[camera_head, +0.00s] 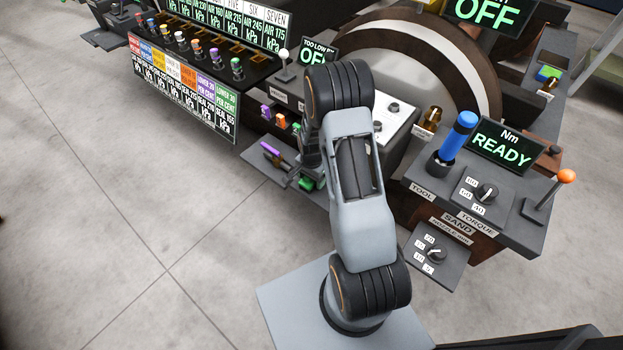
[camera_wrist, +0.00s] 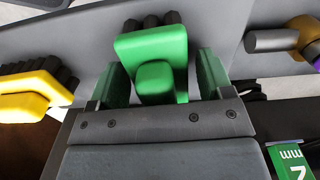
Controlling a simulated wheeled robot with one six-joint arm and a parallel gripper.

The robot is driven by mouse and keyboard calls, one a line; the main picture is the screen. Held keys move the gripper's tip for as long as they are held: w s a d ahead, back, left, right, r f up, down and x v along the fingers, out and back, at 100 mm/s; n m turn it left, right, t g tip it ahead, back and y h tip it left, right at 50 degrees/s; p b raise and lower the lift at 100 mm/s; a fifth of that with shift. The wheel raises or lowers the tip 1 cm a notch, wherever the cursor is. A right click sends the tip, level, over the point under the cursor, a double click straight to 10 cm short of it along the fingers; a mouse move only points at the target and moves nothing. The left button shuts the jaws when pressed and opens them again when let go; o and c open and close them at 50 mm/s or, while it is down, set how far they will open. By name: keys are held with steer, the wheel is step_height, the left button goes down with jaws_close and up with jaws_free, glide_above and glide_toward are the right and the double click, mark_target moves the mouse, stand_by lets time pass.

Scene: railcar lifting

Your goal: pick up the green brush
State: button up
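The green brush (camera_wrist: 152,50) lies in the middle of the wrist view, a green block with a raised green grip and dark bristles at its far edge. My gripper (camera_wrist: 160,75) is open, with one finger on each side of the brush. A gap shows between the brush and the right finger. Contact at the left finger cannot be told. In the head view a small green piece (camera_head: 307,183) shows beside my arm, probably the brush or a finger. My arm hides most of the gripper there.
A yellow brush (camera_wrist: 32,92) lies to the left in the wrist view. A metal rod with an orange-brown part (camera_wrist: 280,40) is at right. A green label (camera_wrist: 291,163) is at lower right. A grey shelf (camera_head: 255,163) holds a purple-handled item (camera_head: 269,149). Control panels surround my arm.

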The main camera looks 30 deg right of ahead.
steer(key=c, duration=0.9)
steer(key=shift+o, duration=0.2)
steer(key=shift+r, duration=0.1)
steer(key=shift+r, duration=0.55)
step_height(320, 180, up, 3)
steer(key=shift+s+f+p, duration=0.1)
steer(key=shift+f+p, duration=0.1)
steer(key=shift+p, duration=0.4)
steer(key=s+r+p, duration=0.1)
steer(key=s+r, duration=0.3)
steer(key=s, duration=0.3)
steer(key=s+a+r+p, duration=0.1)
steer(key=s+r, duration=0.4)
steer(key=s, duration=0.1)
steer(key=shift+s+p, duration=0.4)
steer(key=shift+r, duration=0.1)
